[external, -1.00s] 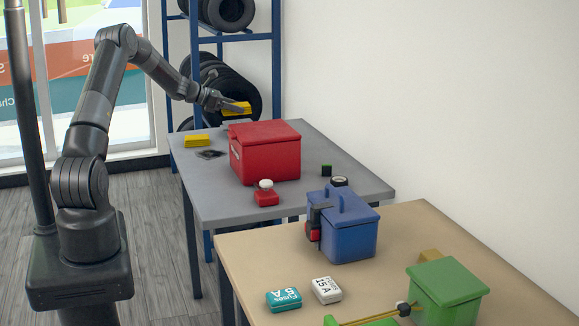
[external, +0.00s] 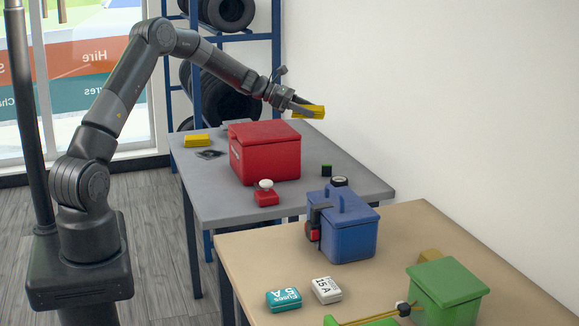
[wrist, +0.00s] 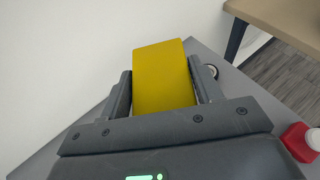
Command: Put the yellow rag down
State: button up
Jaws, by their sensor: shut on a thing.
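A yellow rag (external: 309,111), a folded block, is held in my gripper (external: 300,106) in the external view. My gripper is shut on it, above the grey table (external: 205,202) and just past the upper right of the red box. In the wrist view the yellow rag (wrist: 163,75) sits between the two fingers of my gripper (wrist: 165,88), with its far end sticking out past them. A second yellow block (external: 196,140) lies at the left back of the grey table, next to a flat dark item (external: 210,154).
The red box (external: 265,155) stands mid-table with a red item with a white knob (external: 266,193) in front. A small dark green block (external: 326,170) and a round dark item (external: 339,181) are to the right. A tan table (external: 245,250) holds a blue box (external: 348,230) and green box (external: 446,291).

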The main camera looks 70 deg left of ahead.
jog(key=w+d+m+g+h, duration=0.1)
jog(key=w+d+m+h, duration=0.15)
jog(key=d, duration=0.95)
jog(key=w+d+m+g+h, duration=0.15)
jog(key=w+d, duration=0.25)
jog(key=d, duration=0.7)
jog(key=m+g+h, duration=0.2)
jog(key=m+g, duration=0.1)
jog(key=g, duration=0.1)
send_over(390, 220)
jog(key=shift+s+d+f, duration=0.1)
jog(key=shift+f, duration=7.4)
jog(key=o, duration=0.9)
jog(key=shift+f, duration=0.1)
jog(key=shift+o, duration=0.2)
jog(key=shift+m, duration=0.3)
